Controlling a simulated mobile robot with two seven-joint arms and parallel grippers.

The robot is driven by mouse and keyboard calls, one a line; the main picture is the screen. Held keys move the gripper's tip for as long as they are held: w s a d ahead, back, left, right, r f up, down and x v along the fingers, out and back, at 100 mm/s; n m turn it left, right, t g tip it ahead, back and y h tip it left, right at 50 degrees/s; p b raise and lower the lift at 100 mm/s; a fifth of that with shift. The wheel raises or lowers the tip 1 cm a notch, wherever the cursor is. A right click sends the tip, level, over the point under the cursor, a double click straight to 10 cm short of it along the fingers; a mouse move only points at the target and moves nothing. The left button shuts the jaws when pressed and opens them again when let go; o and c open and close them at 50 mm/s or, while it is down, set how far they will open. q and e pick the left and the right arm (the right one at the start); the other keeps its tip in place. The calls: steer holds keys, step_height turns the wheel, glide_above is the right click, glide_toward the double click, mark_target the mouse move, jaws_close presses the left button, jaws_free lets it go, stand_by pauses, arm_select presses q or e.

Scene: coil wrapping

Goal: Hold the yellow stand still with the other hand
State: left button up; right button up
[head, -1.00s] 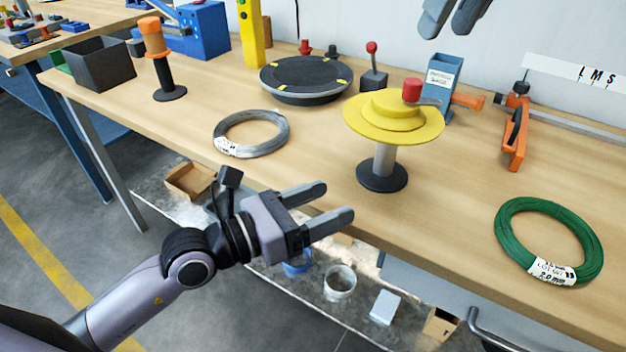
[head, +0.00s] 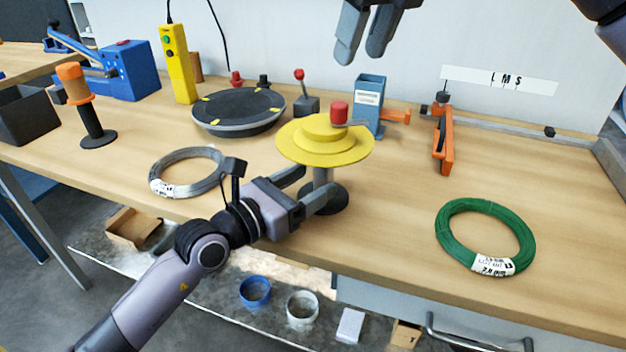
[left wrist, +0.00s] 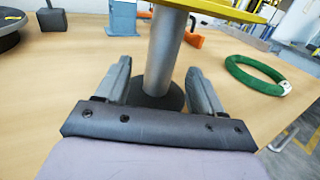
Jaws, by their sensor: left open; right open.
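The yellow stand (head: 322,148) stands upright on the bench, with a round yellow top, a grey post and a dark round base. A red knob (head: 339,112) sits on its top. My left gripper (head: 318,188) is open at the post, below the yellow disc. In the left wrist view, the grey post (left wrist: 165,55) stands between the two open fingers (left wrist: 160,85), with a gap showing on each side. My right gripper (head: 366,38) is open and empty, high above the bench behind the stand.
A grey wire coil (head: 188,172) lies left of the stand and a green coil (head: 485,237) lies right. A black turntable (head: 238,112), a blue-grey holder (head: 368,100) and an orange tool (head: 443,140) are behind. The bench between stand and green coil is clear.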

arm_select(q)
steer(key=shift+x, duration=0.8)
jaws_close()
stand_by(0.5)
